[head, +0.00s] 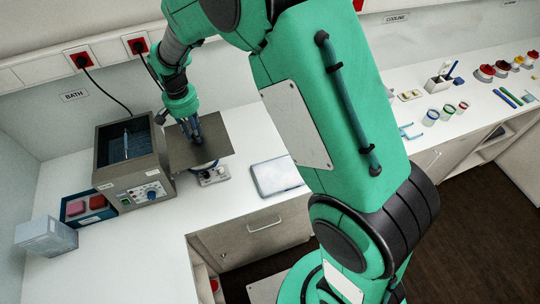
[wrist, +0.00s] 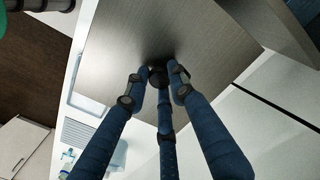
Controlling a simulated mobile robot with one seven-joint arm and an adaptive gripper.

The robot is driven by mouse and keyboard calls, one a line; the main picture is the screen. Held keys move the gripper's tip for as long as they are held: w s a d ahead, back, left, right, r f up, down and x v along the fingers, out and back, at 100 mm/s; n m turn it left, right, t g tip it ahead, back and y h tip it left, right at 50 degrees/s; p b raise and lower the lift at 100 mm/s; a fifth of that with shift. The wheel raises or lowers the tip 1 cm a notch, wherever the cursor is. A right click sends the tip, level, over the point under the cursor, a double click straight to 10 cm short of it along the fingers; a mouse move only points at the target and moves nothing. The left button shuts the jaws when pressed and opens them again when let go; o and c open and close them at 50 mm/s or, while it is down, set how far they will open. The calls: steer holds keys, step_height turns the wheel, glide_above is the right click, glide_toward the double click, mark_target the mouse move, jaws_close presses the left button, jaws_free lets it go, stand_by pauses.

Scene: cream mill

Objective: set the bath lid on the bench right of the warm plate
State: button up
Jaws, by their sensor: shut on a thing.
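My gripper (head: 190,131) has blue fingers closed around the dark knob (wrist: 158,75) of the bath lid. The bath lid (head: 212,146) is a flat grey metal sheet, held roughly level to the right of the bath; it fills the upper middle of the wrist view (wrist: 205,45). The bath (head: 152,192) is a grey box with a dial panel, open on top, with dark liquid inside. The warm plate (head: 214,177) is a small white unit with controls, mostly hidden below the lid. The white bench (head: 235,201) continues to its right.
A pale flat tray-like thing (head: 275,177) lies on the bench right of the warm plate. Rings and cups (head: 431,117) are farther right, beyond my arm.

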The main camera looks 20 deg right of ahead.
steer(key=s+d+f+b, duration=0.2)
steer(key=d+f, duration=0.3)
steer(key=d, duration=0.4)
steer(key=s+d+f+b, duration=0.2)
steer(key=d+f, duration=0.4)
steer(key=d, duration=0.4)
steer(key=s+d+f+b, duration=0.2)
steer(key=d+f+b, duration=0.2)
steer(key=d, duration=0.5)
steer(key=shift+s+d+f, duration=0.2)
steer(key=shift+d+f, duration=0.15)
steer(key=shift+f, duration=0.35)
steer(key=shift+w, duration=0.1)
steer(key=w, duration=0.5)
steer(key=w+d+f, duration=0.1)
steer(key=w, duration=0.4)
steer(key=w+b, duration=0.1)
steer(key=w, duration=0.4)
steer(key=shift+w+d+f, duration=0.2)
steer(key=shift+w+f, duration=0.05)
steer(key=shift+w, duration=0.15)
steer(key=shift+f, duration=0.1)
steer(key=shift+f+b, duration=0.3)
steer(key=shift+f, duration=1.35)
steer(key=shift+f, duration=0.15)
